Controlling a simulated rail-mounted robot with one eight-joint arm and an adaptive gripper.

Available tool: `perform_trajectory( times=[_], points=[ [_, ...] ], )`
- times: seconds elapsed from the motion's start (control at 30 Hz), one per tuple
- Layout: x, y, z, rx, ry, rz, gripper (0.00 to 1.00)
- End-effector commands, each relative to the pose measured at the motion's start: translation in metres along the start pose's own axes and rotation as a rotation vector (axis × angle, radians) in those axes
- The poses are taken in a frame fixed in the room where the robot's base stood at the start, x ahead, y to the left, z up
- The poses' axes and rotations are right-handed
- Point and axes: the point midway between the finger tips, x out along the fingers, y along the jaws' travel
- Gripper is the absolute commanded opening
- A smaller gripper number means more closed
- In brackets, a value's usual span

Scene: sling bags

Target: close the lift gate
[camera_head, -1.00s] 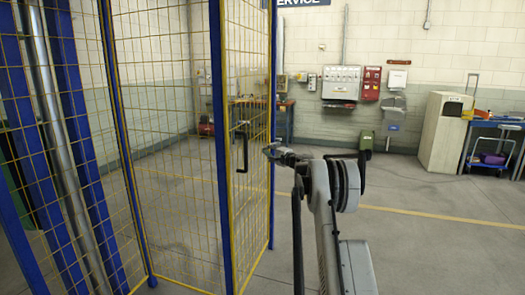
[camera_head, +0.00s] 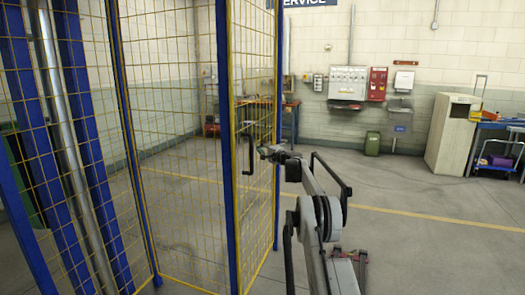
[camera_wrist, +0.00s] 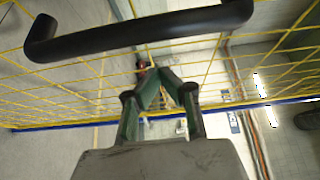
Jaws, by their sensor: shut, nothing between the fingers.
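The lift gate (camera_head: 262,205) is a yellow wire mesh panel in a blue frame. It stands at an angle to the mesh panel on its left. Its black bar handle (camera_head: 247,155) is upright near the blue post on the gate's left edge. My gripper (camera_head: 263,152) is just right of the handle, close to the mesh; contact cannot be told. In the wrist view the handle (camera_wrist: 140,32) crosses the top, beyond my gripper (camera_wrist: 159,73). The green fingers converge at the tips, shut, with nothing held. Yellow mesh shows behind them.
A mesh enclosure with blue posts (camera_head: 120,120) and a metal column (camera_head: 65,110) fills the left. A beige cabinet (camera_head: 452,135), a cart (camera_head: 495,160) and a green bin (camera_head: 372,143) stand near the back wall. The floor (camera_head: 430,235) at right is clear.

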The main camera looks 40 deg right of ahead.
Motion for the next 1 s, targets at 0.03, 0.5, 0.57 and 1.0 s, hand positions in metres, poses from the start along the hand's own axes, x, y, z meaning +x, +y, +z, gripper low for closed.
perform_trajectory(
  times=[0.03, 0.5, 0.57, 1.0],
  points=[
    [-0.001, -0.001, 0.003, 0.0, 0.0, 0.0, 0.0],
    [-0.011, 0.0, 0.03, 0.0, 0.0, 0.0, 0.0],
    [-0.012, 0.0, 0.033, 0.0, 0.0, 0.0, 0.0],
    [-0.013, 0.0, 0.035, 0.0, 0.0, 0.0, 0.0]
  ],
)
